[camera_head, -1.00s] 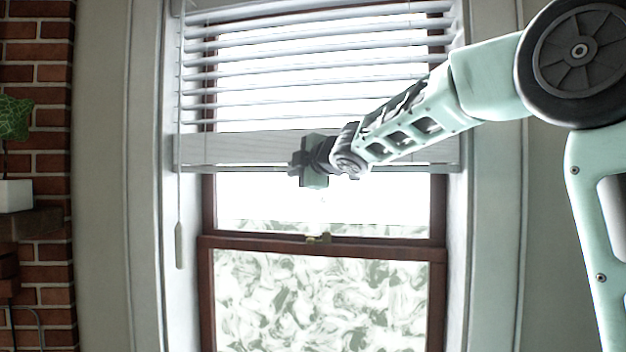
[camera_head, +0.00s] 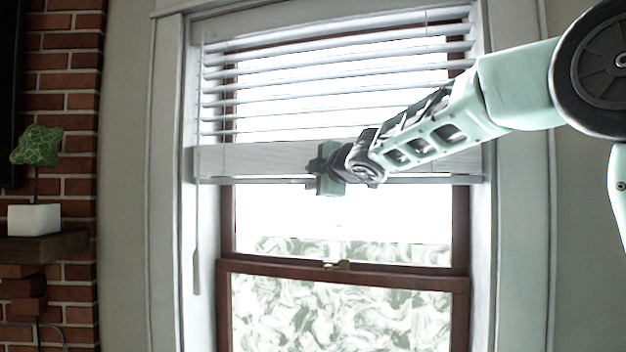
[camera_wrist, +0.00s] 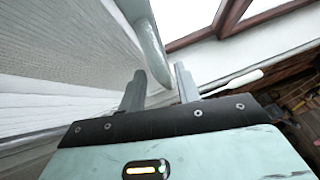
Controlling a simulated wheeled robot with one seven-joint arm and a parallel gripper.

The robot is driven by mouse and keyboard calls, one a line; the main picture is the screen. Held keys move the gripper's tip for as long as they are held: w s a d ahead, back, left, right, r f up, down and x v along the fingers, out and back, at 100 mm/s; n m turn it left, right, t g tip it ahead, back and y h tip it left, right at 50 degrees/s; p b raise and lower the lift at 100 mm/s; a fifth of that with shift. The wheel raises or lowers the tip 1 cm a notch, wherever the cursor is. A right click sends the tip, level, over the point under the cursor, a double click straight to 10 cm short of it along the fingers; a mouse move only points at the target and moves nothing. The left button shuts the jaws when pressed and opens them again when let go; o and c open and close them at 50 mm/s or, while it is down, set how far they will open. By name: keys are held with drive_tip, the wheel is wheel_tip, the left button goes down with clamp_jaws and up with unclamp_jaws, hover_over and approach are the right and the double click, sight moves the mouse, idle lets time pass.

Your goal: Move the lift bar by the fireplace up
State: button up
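The lift bar (camera_head: 236,160) is the pale, wide bottom rail of the white window blind, running level across the window. A thin ledge runs along its lower edge. In the head view my gripper (camera_head: 329,171) is at the lower edge of this bar, near its middle. In the wrist view my gripper (camera_wrist: 160,74) has its two grey fingers apart, with a rounded pale grey-green edge (camera_wrist: 147,38) between them. The blind's pale face (camera_wrist: 60,50) fills the left of that view. Whether the fingers press on the edge is unclear.
Slats (camera_head: 320,87) hang above the bar. The dark red window frame (camera_head: 345,275) is below, with a brass latch (camera_head: 337,265). A white wand (camera_head: 196,265) hangs at the left. The brick fireplace wall (camera_head: 75,145) with a potted plant (camera_head: 35,218) stands farther left.

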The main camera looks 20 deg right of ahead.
drive_tip(key=shift+f, duration=0.1)
drive_tip(key=s+d+r, duration=0.1)
drive_tip(key=s, duration=1)
drive_tip(key=shift+s+d+r, duration=0.25)
drive_tip(key=shift+s+r, duration=0.15)
drive_tip(key=s+a+f+m+g+b, duration=0.2)
drive_tip(key=s+a+f+b, duration=0.15)
drive_tip(key=f, duration=0.85)
drive_tip(key=s+a+f+m+g+b, duration=0.2)
drive_tip(key=s+a+f+g+b, duration=0.15)
drive_tip(key=f, duration=0.85)
drive_tip(key=s+a+f+m+g+b, duration=0.25)
drive_tip(key=a+f+b, duration=0.25)
drive_tip(key=f, duration=0.7)
drive_tip(key=s+a+f+m+g+b, duration=0.1)
drive_tip(key=s+f+g+b, duration=0.3)
drive_tip(key=s+f, duration=0.7)
drive_tip(key=s+a+f+m+g+h+b, duration=0.1)
drive_tip(key=s+f+g+b, duration=0.3)
drive_tip(key=s+f, duration=0.8)
drive_tip(key=shift+s+a+f+m+b, duration=0.25)
drive_tip(key=shift+a+f+m+b, duration=0.3)
drive_tip(key=shift+a+f+m, duration=0.2)
